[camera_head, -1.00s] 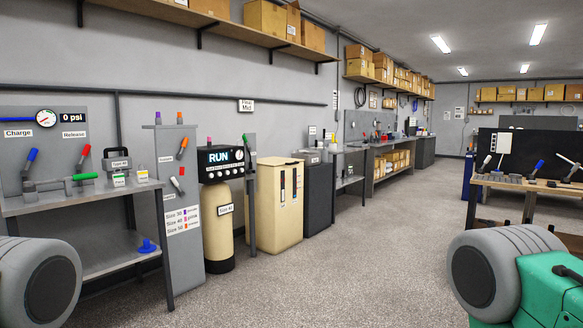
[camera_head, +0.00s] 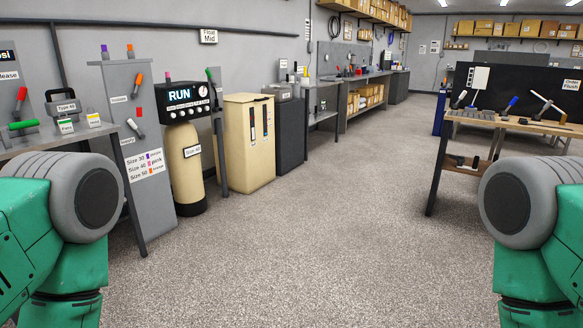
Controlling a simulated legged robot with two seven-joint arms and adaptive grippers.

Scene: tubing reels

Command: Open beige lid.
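A beige box-shaped cabinet (camera_head: 247,155) stands on the floor left of centre, ahead of me. Its flat beige lid (camera_head: 249,98) lies on top and looks closed. Two dark vertical strips show on its front. My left arm fills the lower left and my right arm the lower right, both as green and grey links. Neither gripper is in the picture. Both arms are well short of the cabinet.
A beige tank (camera_head: 184,165) with a RUN control head stands left of the cabinet, a dark grey cabinet (camera_head: 284,135) right of it. A workbench (camera_head: 520,126) stands at the right. The speckled floor (camera_head: 320,230) between is clear.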

